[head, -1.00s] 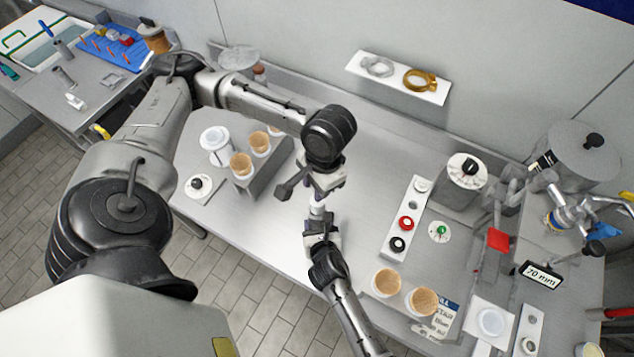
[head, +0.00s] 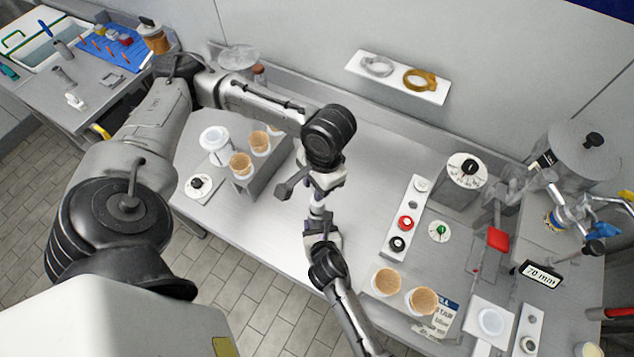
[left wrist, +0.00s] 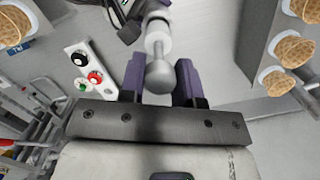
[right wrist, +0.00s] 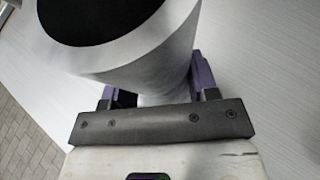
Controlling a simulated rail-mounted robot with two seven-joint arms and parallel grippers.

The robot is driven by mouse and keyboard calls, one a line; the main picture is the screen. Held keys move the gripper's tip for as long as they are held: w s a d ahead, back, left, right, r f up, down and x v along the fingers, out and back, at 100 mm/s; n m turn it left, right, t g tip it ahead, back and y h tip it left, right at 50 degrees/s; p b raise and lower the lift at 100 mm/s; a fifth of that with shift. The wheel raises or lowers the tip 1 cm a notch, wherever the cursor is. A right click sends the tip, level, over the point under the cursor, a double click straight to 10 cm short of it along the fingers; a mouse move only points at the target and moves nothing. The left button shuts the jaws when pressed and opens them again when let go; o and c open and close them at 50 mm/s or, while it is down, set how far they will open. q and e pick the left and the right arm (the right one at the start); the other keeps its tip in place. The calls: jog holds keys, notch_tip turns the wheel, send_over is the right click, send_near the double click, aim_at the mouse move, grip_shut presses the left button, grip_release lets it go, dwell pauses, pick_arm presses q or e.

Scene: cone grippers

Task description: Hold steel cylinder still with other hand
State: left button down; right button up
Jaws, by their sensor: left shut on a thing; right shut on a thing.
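The steel cylinder (right wrist: 170,50) is pale and wide in the right wrist view, with a dark round end facing up and left. My right gripper (right wrist: 150,95) is shut on it; the grip itself is mostly hidden behind the cylinder. My left gripper (left wrist: 160,85) is shut on a ball-ended steel piece (left wrist: 160,75) that runs to a white collar (left wrist: 157,40). In the head view my left gripper (head: 318,196) is just above my right gripper (head: 319,222), almost touching. The held parts are mostly hidden there, so I cannot tell how they join.
A stand with cone cups (head: 262,165) is left of the grippers. A white button panel (head: 406,222) is to the right, with two more cone cups (head: 388,282) at the front right. Bare table (head: 370,170) lies between the grippers and the panel.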

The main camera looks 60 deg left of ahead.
pick_arm(q)
jog(key=shift+f, duration=3.5)
jog(key=c, duration=1)
grip_release()
jog(key=shift+c, duration=0.2)
jog(key=shift+o, duration=1.4)
jog(key=shift+s+d, duration=0.1)
jog(key=shift+d, duration=0.05)
pick_arm(e)
jog(key=shift+a, duration=0.1)
pick_arm(q)
jog(key=shift+d, duration=0.1)
jog(key=shift+c, duration=0.4)
pick_arm(e)
jog(key=shift+s, duration=0.1)
pick_arm(q)
jog(key=shift+r, duration=0.1)
jog(key=shift+r, duration=0.3)
jog(key=shift+o, duration=0.4)
notch_tip(320, 180, up, 11)
jog(key=w, duration=0.2)
jog(key=shift+a, duration=0.45)
pick_arm(e)
jog(key=o, duration=1.3)
